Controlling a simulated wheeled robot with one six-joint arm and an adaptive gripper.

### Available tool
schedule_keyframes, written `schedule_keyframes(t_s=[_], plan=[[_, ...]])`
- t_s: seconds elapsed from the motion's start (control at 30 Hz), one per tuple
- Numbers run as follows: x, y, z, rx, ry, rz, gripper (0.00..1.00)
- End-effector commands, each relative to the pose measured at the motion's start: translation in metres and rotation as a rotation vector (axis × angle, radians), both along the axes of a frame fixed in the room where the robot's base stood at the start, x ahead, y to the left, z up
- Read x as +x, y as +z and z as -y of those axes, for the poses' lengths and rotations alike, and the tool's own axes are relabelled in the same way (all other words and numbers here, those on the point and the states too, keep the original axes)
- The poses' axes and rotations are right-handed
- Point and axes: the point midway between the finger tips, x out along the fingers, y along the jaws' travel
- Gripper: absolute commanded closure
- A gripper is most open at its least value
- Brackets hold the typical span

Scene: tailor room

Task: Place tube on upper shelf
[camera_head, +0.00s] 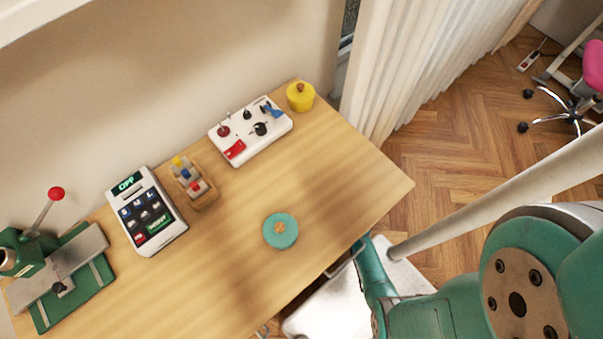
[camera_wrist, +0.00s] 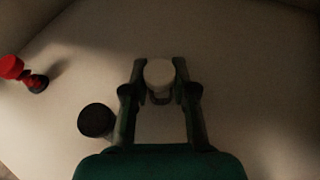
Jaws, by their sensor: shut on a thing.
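My gripper (camera_wrist: 159,88) shows in the wrist view, its two dark green fingers closed on the sides of a pale round-ended thing (camera_wrist: 159,73), which I take to be the tube, seen end-on. Behind it is a dim, plain pale surface (camera_wrist: 235,80); I cannot tell whether this is the upper shelf or whether the tube touches it. In the head view only my arm shows at the lower right; the gripper and tube are out of that picture. A white ledge (camera_head: 35,14) crosses its top left corner, possibly a shelf edge.
A dark round object (camera_wrist: 96,120) stands left of my fingers, and a red and dark object (camera_wrist: 25,73) lies further left. Below, the wooden table (camera_head: 330,190) holds a white control box (camera_head: 250,130), a keypad device (camera_head: 146,212), a yellow pot (camera_head: 300,96) and a teal disc (camera_head: 281,243).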

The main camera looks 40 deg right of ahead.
Motion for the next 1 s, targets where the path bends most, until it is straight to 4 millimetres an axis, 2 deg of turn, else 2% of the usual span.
schedule_keyframes(t_s=[0.37, 0.4, 0.5, 1.0], plan=[[-0.0009, -0.0030, -0.0005, 0.001, 0.000, 0.000, 1.00], [-0.0007, -0.0036, -0.0003, 0.001, 0.000, 0.000, 0.71], [-0.0008, -0.0034, -0.0005, 0.000, 0.000, 0.000, 0.48], [-0.0056, 0.0011, 0.0025, -0.001, -0.003, 0.001, 0.48]])
